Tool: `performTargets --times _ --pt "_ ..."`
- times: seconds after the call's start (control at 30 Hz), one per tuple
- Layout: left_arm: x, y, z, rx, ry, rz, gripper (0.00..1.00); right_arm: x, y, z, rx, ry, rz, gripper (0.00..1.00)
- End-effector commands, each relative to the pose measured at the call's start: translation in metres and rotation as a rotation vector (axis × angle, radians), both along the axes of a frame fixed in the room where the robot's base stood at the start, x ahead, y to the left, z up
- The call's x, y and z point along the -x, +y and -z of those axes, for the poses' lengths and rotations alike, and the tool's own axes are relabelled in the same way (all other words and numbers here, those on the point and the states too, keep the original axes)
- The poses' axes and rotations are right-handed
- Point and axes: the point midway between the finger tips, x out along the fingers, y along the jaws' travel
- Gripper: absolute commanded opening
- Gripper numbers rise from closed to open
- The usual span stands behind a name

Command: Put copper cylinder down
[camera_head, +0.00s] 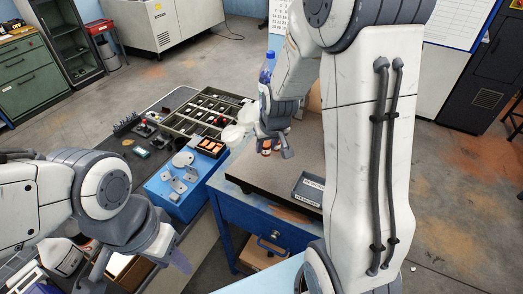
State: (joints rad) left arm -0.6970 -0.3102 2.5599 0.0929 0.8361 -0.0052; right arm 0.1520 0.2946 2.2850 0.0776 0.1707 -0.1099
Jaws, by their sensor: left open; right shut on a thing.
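My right gripper (270,143) hangs over the far left part of the dark-topped blue bench (303,157). It is shut on a small reddish-copper piece (265,149), which I take to be the copper cylinder; the gripper and wrist hide most of it. I cannot tell whether it touches the bench top. My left gripper (178,260) is low at the left, open and empty, away from the copper piece and in front of the other table.
A grey labelled tray (309,190) sits on the bench, right of my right gripper. A blue box (179,191) with metal pieces, a black-edged box with orange-copper contents (209,146) and a compartment tray (176,123) are at left. A blue-capped bottle (267,67) stands behind.

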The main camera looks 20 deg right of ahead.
Motion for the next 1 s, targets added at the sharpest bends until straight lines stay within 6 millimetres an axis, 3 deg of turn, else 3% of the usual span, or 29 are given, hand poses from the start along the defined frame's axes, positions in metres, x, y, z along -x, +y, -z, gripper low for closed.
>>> performTargets --times 0.1,0.33,0.53,1.0 --pt "0.000 0.000 0.002 0.000 0.000 0.000 0.41 -0.009 0.014 0.010 0.001 -0.002 -0.005 0.00" --pt "0.000 0.000 0.004 0.000 0.000 0.000 0.41 -0.013 0.020 0.021 0.000 -0.001 0.002 0.00" --pt "0.000 0.000 0.018 0.000 0.000 -0.002 0.41 -0.013 0.019 0.053 0.000 -0.001 0.004 0.00" --pt "0.000 0.000 0.022 0.000 0.000 -0.004 0.41 -0.013 0.018 0.060 0.000 -0.003 0.007 0.00"
